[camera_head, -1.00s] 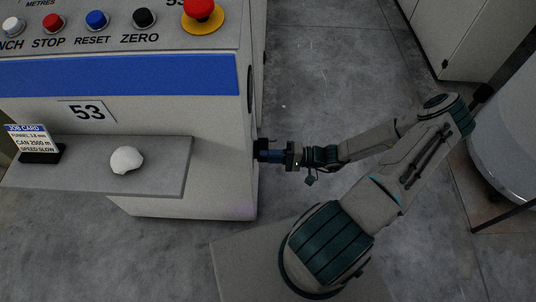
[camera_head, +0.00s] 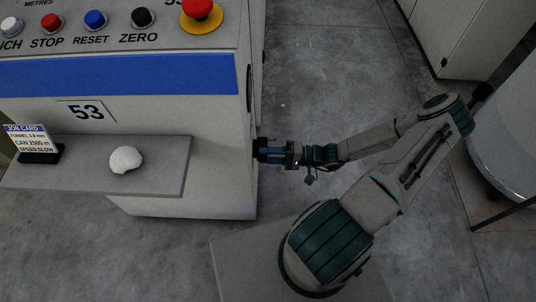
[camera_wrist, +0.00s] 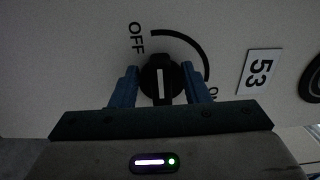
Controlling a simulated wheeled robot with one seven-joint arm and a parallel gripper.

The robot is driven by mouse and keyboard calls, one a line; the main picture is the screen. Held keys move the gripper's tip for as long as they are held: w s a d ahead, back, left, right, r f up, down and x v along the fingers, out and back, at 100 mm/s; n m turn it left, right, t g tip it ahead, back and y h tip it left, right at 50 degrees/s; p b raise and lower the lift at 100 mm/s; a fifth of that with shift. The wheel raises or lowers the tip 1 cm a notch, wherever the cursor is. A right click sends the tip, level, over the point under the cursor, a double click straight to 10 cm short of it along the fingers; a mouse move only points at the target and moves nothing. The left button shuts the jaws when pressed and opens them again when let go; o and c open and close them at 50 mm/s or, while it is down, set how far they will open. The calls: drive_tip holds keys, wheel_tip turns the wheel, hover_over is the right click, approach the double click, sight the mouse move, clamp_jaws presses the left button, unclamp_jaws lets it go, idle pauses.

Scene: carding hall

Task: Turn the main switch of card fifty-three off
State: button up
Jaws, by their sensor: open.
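The main switch (camera_wrist: 160,79) of card fifty-three is a round black knob with a white bar, on a pale panel in the wrist view. Its bar stands nearly upright in the picture. An OFF label (camera_wrist: 136,38) is at its upper left; a black arc curves right to an ON label (camera_wrist: 213,93), partly hidden. My gripper (camera_wrist: 159,71) is open, with one blue finger on each side of the knob; I cannot tell whether they touch it. In the head view my gripper (camera_head: 262,150) is at the right side of the card cabinet (camera_head: 215,165), where the switch is hidden.
A number 53 plate (camera_wrist: 259,72) is right of the switch. On the cabinet front, a shelf (camera_head: 165,180) carries a white lump (camera_head: 126,160) and a job card (camera_head: 30,140). Buttons and a red mushroom button (camera_head: 199,10) are above. Open floor (camera_head: 320,80) lies behind my arm.

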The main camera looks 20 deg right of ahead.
drive_tip(key=p+v, duration=0.2)
drive_tip(key=v, duration=1.2)
drive_tip(key=s+a+r+n+g+h+p, duration=0.1)
drive_tip(key=a+r+h+p, duration=0.3)
drive_tip(key=r+p, duration=0.5)
drive_tip(key=s+a+r+n+g+h+p, duration=0.1)
drive_tip(key=s+a+r+h+p, duration=0.2)
drive_tip(key=r, duration=2.9)
drive_tip(key=s+a+r+n+h+p, duration=0.1)
drive_tip(key=s+a+r+h+p, duration=0.2)
drive_tip(key=r+p, duration=1.4)
drive_tip(key=a+r+h, duration=0.3)
drive_tip(key=r+h, duration=0.1)
drive_tip(key=h, duration=0.3)
drive_tip(key=shift+g, duration=0.4)
drive_tip(key=shift+r, duration=0.1)
drive_tip(key=shift+c, duration=0.6)
drive_tip(key=shift+a, duration=0.15)
